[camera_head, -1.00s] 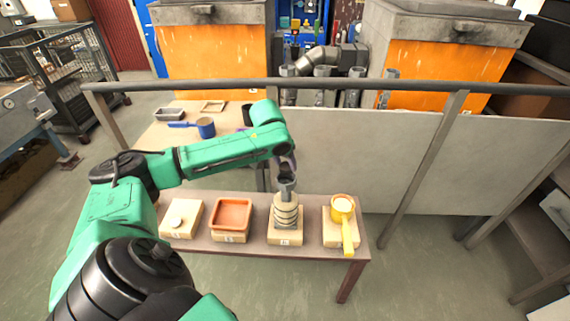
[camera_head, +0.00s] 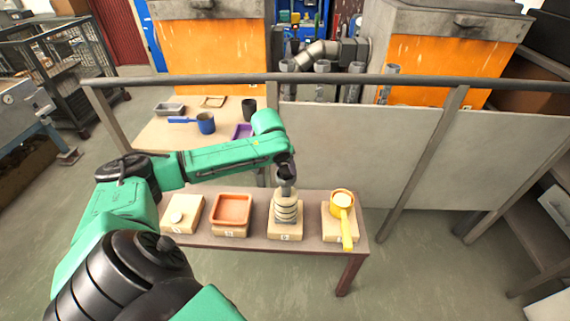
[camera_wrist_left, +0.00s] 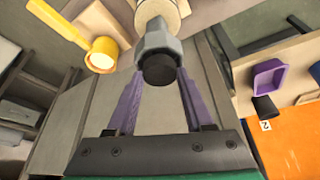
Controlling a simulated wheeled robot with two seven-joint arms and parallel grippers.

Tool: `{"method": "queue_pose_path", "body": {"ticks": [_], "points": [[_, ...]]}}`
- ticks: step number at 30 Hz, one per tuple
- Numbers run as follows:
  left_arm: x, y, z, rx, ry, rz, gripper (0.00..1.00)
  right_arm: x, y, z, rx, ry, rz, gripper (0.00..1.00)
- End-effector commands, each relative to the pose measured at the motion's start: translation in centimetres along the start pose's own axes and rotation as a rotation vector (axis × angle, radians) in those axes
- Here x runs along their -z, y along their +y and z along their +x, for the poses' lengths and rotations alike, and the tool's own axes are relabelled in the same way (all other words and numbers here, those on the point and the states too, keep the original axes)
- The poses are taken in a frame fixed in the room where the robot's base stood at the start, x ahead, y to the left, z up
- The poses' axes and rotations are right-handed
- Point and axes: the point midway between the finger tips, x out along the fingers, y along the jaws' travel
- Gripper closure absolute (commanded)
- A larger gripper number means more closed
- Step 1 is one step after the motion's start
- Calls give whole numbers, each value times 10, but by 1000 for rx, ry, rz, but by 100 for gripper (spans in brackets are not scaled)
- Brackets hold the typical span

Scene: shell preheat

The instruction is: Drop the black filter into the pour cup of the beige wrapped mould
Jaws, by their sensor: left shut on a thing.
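The beige wrapped mould (camera_head: 286,210) stands upright on a block on the near table, with bands around it. Its grey pour cup (camera_head: 286,188) points up; the pour cup also shows in the left wrist view (camera_wrist_left: 158,42). My left gripper (camera_head: 285,174) is at the pour cup's top, its fingers hardly visible in the head view. In the left wrist view, its purple fingers (camera_wrist_left: 160,76) are shut on the black filter (camera_wrist_left: 159,70). The filter overlaps the cup's rim there; I cannot tell whether it touches. My right gripper is not in view.
On the near table (camera_head: 200,240) stand a small white piece (camera_head: 177,217), a terracotta tray (camera_head: 232,209) and a yellow ladle (camera_head: 343,206). A railing (camera_head: 330,79) with grey panels is behind. The back table holds a blue pan (camera_head: 206,123), black cup (camera_head: 249,109) and purple tray (camera_head: 243,131).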

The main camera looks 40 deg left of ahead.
Motion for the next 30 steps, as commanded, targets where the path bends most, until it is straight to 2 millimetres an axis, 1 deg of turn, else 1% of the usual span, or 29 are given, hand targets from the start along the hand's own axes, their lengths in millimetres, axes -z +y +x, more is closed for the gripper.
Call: {"method": "queue_pose_path", "body": {"ticks": [6,13,14,15,16,26,29,30], "points": [[0,0,-1,-1,0,-1,100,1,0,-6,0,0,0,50],[-1,0,0,0,0,0,100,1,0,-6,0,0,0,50],[-1,0,0,0,0,0,37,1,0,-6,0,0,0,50],[-1,0,0,0,0,0,21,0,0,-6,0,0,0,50],[-1,0,0,0,0,0,13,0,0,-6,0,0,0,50],[0,0,-2,0,1,0,13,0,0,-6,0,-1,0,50],[0,-1,-10,2,2,0,13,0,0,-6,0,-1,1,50],[0,-1,-17,2,2,0,13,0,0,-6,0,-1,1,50]]}}
